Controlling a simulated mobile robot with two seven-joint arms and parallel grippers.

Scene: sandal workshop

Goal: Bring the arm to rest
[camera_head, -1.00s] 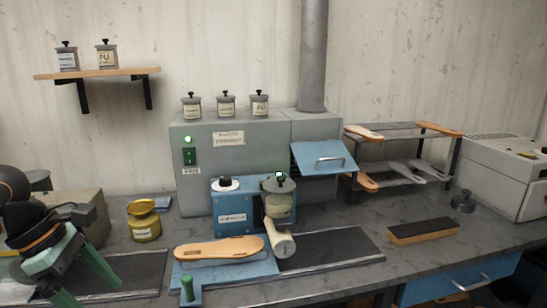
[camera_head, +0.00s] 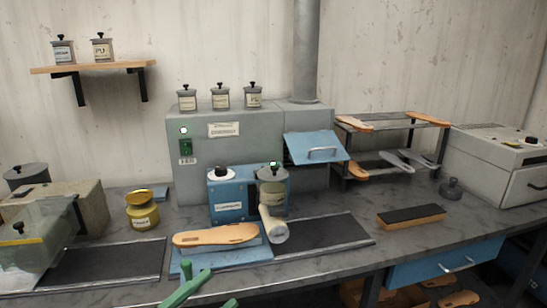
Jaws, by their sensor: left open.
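My left gripper (camera_head: 221,287) shows at the bottom edge, left of centre. Its two green fingers are spread apart with nothing between them. Most of the gripper and its arm are cut off below the picture. A tan sandal sole (camera_head: 215,235) lies on this stand, beyond the fingers. My right gripper is not in view.
A yellow pot (camera_head: 143,213) and a clear-covered box (camera_head: 40,240) are to the left. A dark mat (camera_head: 318,240) and a brush-like block (camera_head: 411,216) lie to the right. The drawer (camera_head: 445,262) is shut.

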